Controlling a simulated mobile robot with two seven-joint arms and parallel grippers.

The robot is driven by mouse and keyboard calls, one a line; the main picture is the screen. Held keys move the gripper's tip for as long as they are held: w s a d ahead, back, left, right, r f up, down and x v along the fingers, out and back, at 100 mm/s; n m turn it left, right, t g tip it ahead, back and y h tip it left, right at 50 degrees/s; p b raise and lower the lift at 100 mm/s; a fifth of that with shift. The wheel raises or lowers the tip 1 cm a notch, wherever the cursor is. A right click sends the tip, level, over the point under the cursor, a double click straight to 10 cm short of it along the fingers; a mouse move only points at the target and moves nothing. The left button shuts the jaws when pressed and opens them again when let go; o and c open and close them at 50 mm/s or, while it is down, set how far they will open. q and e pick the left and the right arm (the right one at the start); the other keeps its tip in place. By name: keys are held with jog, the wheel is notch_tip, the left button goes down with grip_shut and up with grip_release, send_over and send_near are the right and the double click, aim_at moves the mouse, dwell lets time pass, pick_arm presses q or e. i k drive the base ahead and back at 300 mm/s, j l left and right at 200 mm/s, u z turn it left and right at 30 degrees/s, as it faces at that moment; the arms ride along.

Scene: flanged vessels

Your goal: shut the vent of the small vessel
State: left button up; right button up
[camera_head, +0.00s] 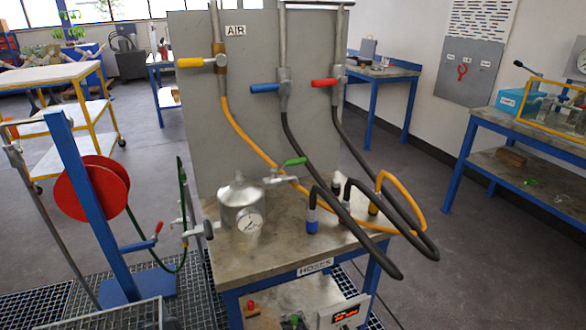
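A small silver vessel (240,198) with a domed lid and a round gauge (249,222) stands upright on the bench (290,252). A valve with a green lever (293,162) sits on a short pipe at its upper right; the lever slants a little upward to the right. A fitting with a dark round knob (208,229) is at the vessel's left side. No label marks which of these is the vent, and I cannot tell whether either is open or shut. Neither of my grippers is in view.
Behind the vessel a grey panel carries AIR pipes with yellow (190,62), blue (265,88) and red (325,82) handles. Black and orange hoses (370,225) loop over the bench's right. A red reel (91,197) on a blue post stands left. Floor at right is clear.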

aim_at(302, 160)
jog(key=i+l+u, duration=0.1)
jog(key=u, duration=0.25)
jog(key=i+l+u, duration=0.1)
jog(key=u, duration=0.3)
jog(key=i+l+u, duration=0.1)
jog(key=l, duration=0.2)
jog(key=i+l+u, duration=0.15)
jog(key=l, duration=0.15)
jog(key=l+u, duration=0.1)
jog(key=l, duration=0.2)
jog(key=i+l, duration=0.15)
jog(key=l, duration=0.25)
jog(key=i+l, duration=0.1)
jog(key=l, duration=0.3)
jog(key=i+l+u, duration=0.1)
jog(key=l, duration=0.3)
jog(key=i+l, duration=0.15)
jog(key=l, duration=0.25)
